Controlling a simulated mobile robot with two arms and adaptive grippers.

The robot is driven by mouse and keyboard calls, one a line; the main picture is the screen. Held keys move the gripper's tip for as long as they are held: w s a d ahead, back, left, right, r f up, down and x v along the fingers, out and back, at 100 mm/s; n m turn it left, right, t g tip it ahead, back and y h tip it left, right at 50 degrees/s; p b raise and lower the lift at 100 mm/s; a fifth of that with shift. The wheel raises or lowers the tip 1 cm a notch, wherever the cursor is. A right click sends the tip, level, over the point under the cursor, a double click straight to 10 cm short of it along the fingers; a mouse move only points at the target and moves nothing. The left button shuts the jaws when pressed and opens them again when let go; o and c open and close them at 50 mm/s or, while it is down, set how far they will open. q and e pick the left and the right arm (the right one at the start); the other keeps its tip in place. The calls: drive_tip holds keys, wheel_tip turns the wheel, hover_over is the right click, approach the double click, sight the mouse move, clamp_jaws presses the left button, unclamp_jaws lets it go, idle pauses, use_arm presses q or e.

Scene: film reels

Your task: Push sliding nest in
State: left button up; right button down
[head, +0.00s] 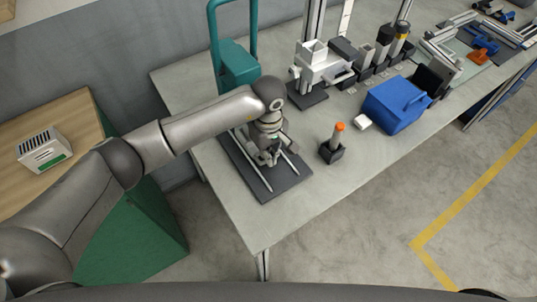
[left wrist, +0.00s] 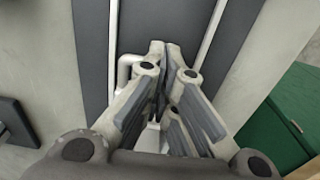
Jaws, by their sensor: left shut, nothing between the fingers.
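A dark base plate (head: 262,185) with two light parallel rails lies near the left end of the grey table. It also fills the middle of the left wrist view (left wrist: 180,25), with a rail (left wrist: 211,40) on each side. My left gripper (head: 269,158) points down over the plate, between the rails. In the left wrist view its fingers (left wrist: 165,55) are closed together with nothing between them. A pale curved bar (left wrist: 128,66), perhaps part of the sliding nest, shows just beside the fingertips; I cannot tell whether they touch. The rest of the nest is mostly hidden by the gripper.
A black block with an orange-topped piece (head: 339,128) stands right of the plate. A teal press-like frame (head: 238,65) stands behind it. A blue box (head: 392,108) and a white fixture (head: 318,67) are farther right. The table's front strip is clear.

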use_arm(q)
drive_tip(key=shift+w+d+r, duration=0.1)
drive_tip(key=shift+w+r, duration=0.1)
drive_tip(key=shift+r, duration=0.35)
drive_tip(key=shift+o, duration=1)
drive_tip(key=shift+w+r+p, duration=0.15)
drive_tip(key=shift+r+p, duration=0.2)
drive_tip(key=shift+p, duration=0.05)
drive_tip(key=o, duration=0.5)
drive_tip(key=shift+r, duration=0.4)
drive_tip(key=o, duration=0.6)
drive_tip(key=shift+r, duration=0.3)
drive_tip(key=shift+o, duration=0.5)
drive_tip(key=shift+s+r+p, duration=0.3)
drive_tip(key=shift+r+p, duration=0.05)
drive_tip(key=shift+d+r, duration=0.1)
drive_tip(key=shift+r, duration=0.15)
drive_tip(key=shift+w+r+p, duration=0.15)
drive_tip(key=shift+r+p, duration=0.3)
drive_tip(key=shift+r, duration=0.3)
wheel_tip(320, 180, up, 6)
drive_tip(key=p, duration=0.2)
drive_tip(key=shift+r, duration=0.2)
